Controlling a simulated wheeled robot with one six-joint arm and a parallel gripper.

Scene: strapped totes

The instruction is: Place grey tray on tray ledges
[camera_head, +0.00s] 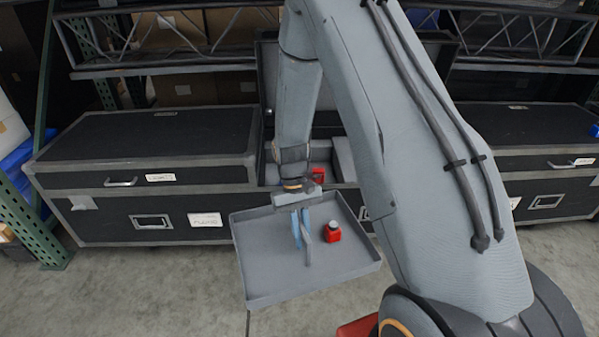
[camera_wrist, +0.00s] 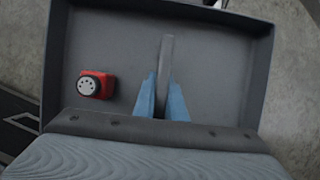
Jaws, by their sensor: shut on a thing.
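The grey tray (camera_head: 270,268) hangs in the air in front of the black cases, a little tilted in the head view. My gripper (camera_head: 301,230) is shut on the upright grey handle in the tray's middle. The wrist view shows the blue fingers (camera_wrist: 162,103) on both sides of that handle, over the tray floor (camera_wrist: 118,45). I cannot make out the tray ledges clearly; my arm hides part of the open case behind.
An open black case (camera_head: 266,130) stands behind the tray, with a red item (camera_head: 318,174) inside. Closed black cases stand at left (camera_head: 150,140) and right (camera_head: 525,140). Metal trusses (camera_head: 160,65) lie above. Bare concrete floor lies in front.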

